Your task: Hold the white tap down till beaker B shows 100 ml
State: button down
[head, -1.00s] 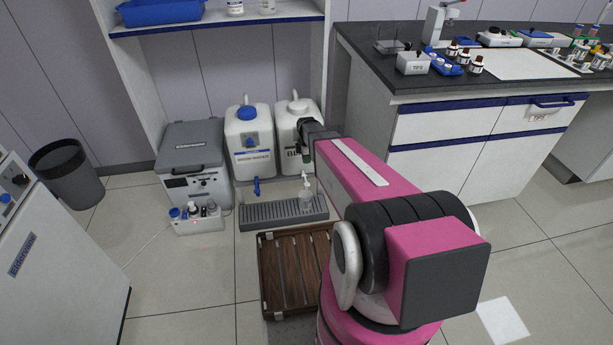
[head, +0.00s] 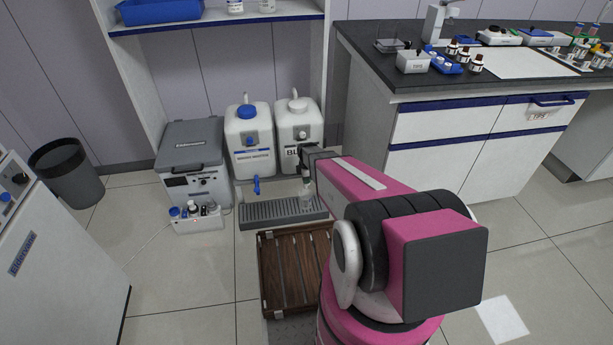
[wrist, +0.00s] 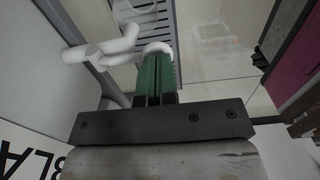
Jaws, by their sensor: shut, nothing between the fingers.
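The white tap (wrist: 105,47) shows in the wrist view, on the front of the white container labelled BLA… (head: 299,132). My gripper (wrist: 157,62) is shut and empty, its green fingertips right at the tap's curved white end. I cannot tell whether they press on it. In the head view my gripper (head: 305,172) is in front of that container and hides most of the tap. A clear beaker (head: 307,199) stands on the drip tray (head: 270,212) below the gripper. Its letter, marks and liquid level are not readable.
A second white container (head: 249,145) with a blue tap (head: 257,186) stands to the left. A grey box (head: 190,160) and a small rack of bottles (head: 196,219) are further left. A slatted wooden platform (head: 285,262) lies in front of the tray.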

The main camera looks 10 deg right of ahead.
aim_at(307, 185)
jog(key=shift+f, duration=0.1)
dwell(0.3)
jog(key=shift+s+f+t, duration=0.35)
jog(key=shift+t, duration=0.15)
jog(key=shift+s+f+t, duration=0.15)
jog(key=shift+f+t, duration=0.35)
jog(key=shift+t, duration=0.2)
jog(key=shift+f, duration=0.75)
jog(key=shift+r, duration=0.25)
dwell(2.1)
jog(key=shift+r, duration=0.65)
jog(key=v, duration=1.4)
jog(key=shift+w, duration=0.35)
